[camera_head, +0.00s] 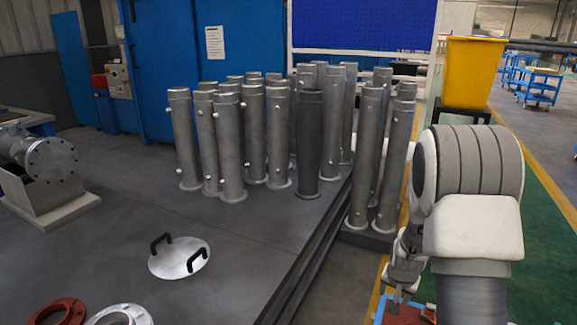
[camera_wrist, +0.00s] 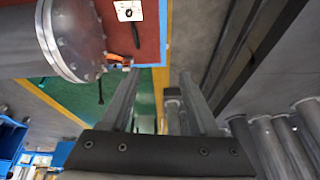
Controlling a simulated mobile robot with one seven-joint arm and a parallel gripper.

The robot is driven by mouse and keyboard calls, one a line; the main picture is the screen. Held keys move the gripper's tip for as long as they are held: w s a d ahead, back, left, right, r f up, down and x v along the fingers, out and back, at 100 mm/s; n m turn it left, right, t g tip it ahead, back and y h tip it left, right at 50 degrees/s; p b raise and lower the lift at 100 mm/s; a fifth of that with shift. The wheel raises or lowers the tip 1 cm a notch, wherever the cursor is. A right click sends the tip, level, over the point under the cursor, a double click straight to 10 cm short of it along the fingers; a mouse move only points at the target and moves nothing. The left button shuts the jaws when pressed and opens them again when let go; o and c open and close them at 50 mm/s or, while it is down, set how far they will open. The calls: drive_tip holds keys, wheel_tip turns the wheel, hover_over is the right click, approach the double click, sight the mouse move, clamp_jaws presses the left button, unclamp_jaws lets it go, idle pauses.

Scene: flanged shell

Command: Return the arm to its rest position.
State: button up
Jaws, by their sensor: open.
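My arm comes in at the right of the head view, and my gripper (camera_head: 394,292) hangs low beside it, partly cut off by the lower edge. In the wrist view my gripper (camera_wrist: 158,80) has its two grey fingers apart, with nothing seen held between them. A grey flanged shell (camera_wrist: 70,35) shows at the upper left of the wrist view, apart from the fingers. A flanged grey cylinder (camera_head: 50,160) lies on a stand at the left of the head view. I cannot tell whether these are the same piece.
Several upright grey tubes (camera_head: 228,145) stand in the middle of the head view. A round plate (camera_head: 180,265) with two black handles and a red ring (camera_head: 58,314) lie on the grey surface. A yellow bin (camera_head: 470,72) stands behind my arm. A red board (camera_wrist: 140,45) shows beyond my fingers.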

drive_tip(key=s+a+r+n+y, duration=0.1)
drive_tip(key=s+a+r, duration=0.2)
drive_tip(key=r, duration=0.4)
drive_tip(key=s+a+r+n+t, duration=0.1)
drive_tip(key=s+a+r, duration=0.25)
drive_tip(key=r, duration=0.25)
drive_tip(key=s+a+r+n+y, duration=0.1)
drive_tip(key=s+a+r, duration=0.2)
drive_tip(key=r, duration=0.4)
drive_tip(key=s+a+r+n, duration=0.2)
drive_tip(key=s+r, duration=0.2)
drive_tip(key=s, duration=0.5)
drive_tip(key=s+a+r+n, duration=0.2)
drive_tip(key=s+r, duration=0.2)
drive_tip(key=s, duration=0.5)
wheel_tip(320, 180, up, 21)
drive_tip(key=p, duration=2.2)
drive_tip(key=shift+w+t, duration=0.3)
drive_tip(key=shift+w, duration=0.1)
drive_tip(key=shift+a, duration=0.1)
drive_tip(key=shift+c, duration=0.9)
